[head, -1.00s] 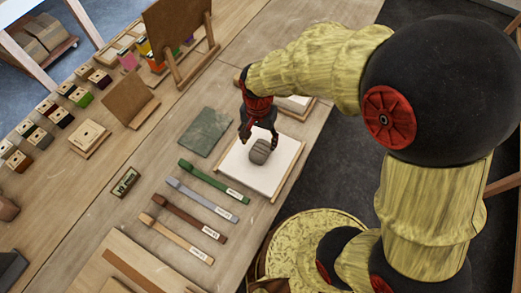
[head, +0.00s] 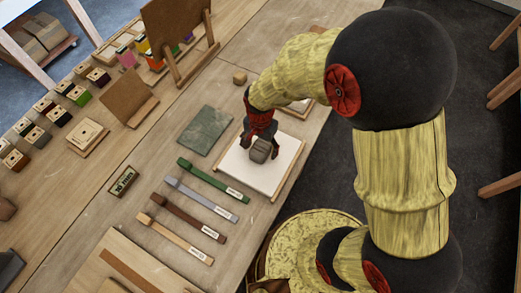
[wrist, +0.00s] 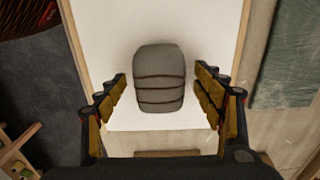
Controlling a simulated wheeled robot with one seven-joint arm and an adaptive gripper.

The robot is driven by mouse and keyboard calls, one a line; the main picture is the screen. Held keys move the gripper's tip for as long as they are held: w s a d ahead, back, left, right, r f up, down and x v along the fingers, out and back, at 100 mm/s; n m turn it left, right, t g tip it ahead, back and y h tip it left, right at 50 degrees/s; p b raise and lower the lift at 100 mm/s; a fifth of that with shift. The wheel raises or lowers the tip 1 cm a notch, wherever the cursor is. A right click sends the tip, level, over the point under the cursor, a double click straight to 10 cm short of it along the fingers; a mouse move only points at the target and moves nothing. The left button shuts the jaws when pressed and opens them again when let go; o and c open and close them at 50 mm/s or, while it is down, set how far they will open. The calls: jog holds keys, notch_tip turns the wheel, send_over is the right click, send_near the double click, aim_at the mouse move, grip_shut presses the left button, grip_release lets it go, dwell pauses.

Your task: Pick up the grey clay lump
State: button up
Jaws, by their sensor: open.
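The grey clay lump (head: 261,150) sits on a white board with wooden side edges (head: 240,171). In the wrist view the lump (wrist: 159,77) is a rounded grey block with dark lines across it. My gripper (head: 258,141) is low over the board, right at the lump. In the wrist view my gripper (wrist: 161,95) is open, with one finger on each side of the lump. A gap shows between each finger and the lump. In the head view the gripper partly hides the lump's far side.
A green-grey slab (head: 204,130) lies left of the board. Several labelled strips, including a green one (head: 213,180), lie nearby on the table. A small wooden block (head: 240,78) and a wooden easel (head: 181,45) stand farther back. Bare table lies between slab and easel.

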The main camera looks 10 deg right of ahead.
jog(key=shift+c, duration=0.3)
jog(key=shift+r, duration=0.1)
grip_shut()
dwell(0.6)
